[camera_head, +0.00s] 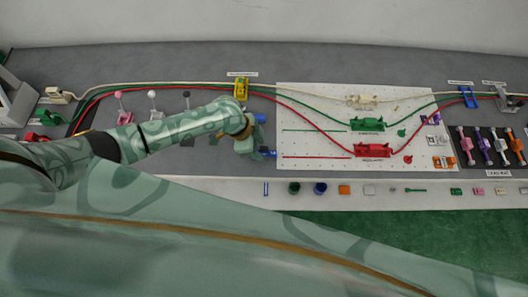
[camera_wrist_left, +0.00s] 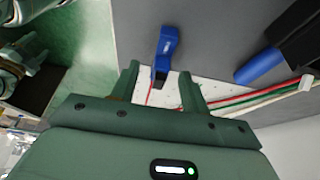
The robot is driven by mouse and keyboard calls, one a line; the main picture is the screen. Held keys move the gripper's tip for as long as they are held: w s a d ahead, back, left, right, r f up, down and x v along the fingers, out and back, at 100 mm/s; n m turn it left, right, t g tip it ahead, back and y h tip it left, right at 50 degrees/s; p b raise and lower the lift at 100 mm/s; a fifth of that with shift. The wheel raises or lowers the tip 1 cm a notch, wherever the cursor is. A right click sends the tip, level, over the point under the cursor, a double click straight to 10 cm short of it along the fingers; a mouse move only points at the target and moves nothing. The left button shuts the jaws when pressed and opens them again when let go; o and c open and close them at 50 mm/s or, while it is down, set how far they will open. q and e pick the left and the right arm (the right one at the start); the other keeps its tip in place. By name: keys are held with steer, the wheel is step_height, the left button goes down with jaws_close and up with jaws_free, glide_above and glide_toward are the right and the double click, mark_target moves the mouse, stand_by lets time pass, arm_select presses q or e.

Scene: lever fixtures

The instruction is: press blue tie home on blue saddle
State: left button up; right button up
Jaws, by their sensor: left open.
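The blue saddle (camera_head: 467,97) stands far right at the back of the table, where the cables pass. I cannot tell whether a blue tie sits on it. A small pair of thin blue bars (camera_head: 266,188) lies on the front white strip and may be the tie. My left gripper (camera_head: 264,137) is open above the grey table, left of the white pegboard and far from the blue saddle. Blue parts show at its end. The left wrist view shows a blue-and-dark piece (camera_wrist_left: 166,48) and another (camera_wrist_left: 262,66); I cannot tell if they are fingers. My right gripper is out of view.
A yellow saddle (camera_head: 241,88) stands behind my gripper. Cables run across the pegboard (camera_head: 310,105) past a green fixture (camera_head: 368,124) and a red fixture (camera_head: 375,150). Several coloured levers (camera_head: 483,150) stand at right. Small parts line the white strip (camera_head: 430,202).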

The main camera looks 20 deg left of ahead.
mark_target(262, 150)
arm_select(q)
steer(key=b+x, duration=0.1)
steer(key=x, duration=0.3)
steer(key=shift+w+d, duration=0.15)
steer(key=shift+d, duration=0.05)
steer(key=shift+r, duration=0.1)
jaws_close()
